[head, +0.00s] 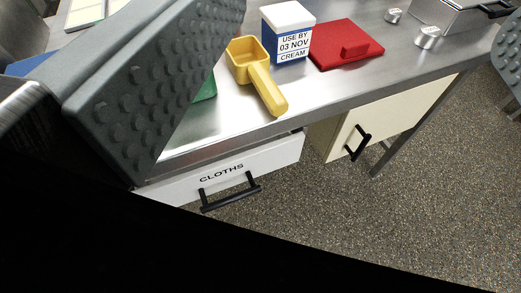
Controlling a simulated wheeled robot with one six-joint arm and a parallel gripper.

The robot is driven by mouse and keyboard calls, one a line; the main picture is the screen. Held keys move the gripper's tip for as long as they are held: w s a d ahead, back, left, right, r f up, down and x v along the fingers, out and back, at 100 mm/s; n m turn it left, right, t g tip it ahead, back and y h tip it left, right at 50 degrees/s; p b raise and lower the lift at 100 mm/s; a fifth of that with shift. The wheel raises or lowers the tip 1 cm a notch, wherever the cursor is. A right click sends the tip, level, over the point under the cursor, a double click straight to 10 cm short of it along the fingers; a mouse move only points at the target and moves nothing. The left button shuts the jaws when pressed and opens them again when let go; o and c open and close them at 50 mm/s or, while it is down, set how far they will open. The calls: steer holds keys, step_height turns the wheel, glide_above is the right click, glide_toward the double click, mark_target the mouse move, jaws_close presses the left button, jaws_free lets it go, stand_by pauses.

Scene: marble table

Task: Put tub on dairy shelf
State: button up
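A tub (287,36) with a white top and blue sides stands upright on the steel counter. Its label reads "USE BY 03 NOV CREAM". My gripper (365,45) is open. One grey, studded finger fills the left of the view, and part of the other shows at the right edge. The tub appears between them in the picture, with no visible contact. No shelf marked dairy can be made out.
Small metal pieces (428,37) lie further right. Below are a "CLOTHS" drawer (225,172) and a cream door (385,118). A green object (206,89) is partly hidden.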

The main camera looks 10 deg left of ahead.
mark_target(296, 29)
steer(key=o, duration=0.4)
steer(key=shift+s, duration=0.4)
steer(key=shift+c, duration=0.2)
steer(key=w+d+n+t+y, duration=0.2)
steer(key=w+d+n+y, duration=0.1)
steer(key=w, duration=1.3)
steer(key=w+f+n+g+y, duration=0.2)
steer(key=w+f+g+y, duration=0.15)
steer(key=f, duration=0.35)
steer(key=w+f+n+g+y, duration=0.2)
steer(key=w+f+g, duration=0.25)
steer(key=f, duration=0.35)
steer(key=shift+t, duration=0.3)
steer(key=x, duration=1.1)
steer(key=shift+w+a, duration=0.25)
steer(key=shift+a, duration=0.2)
steer(key=shift+x, duration=2.65)
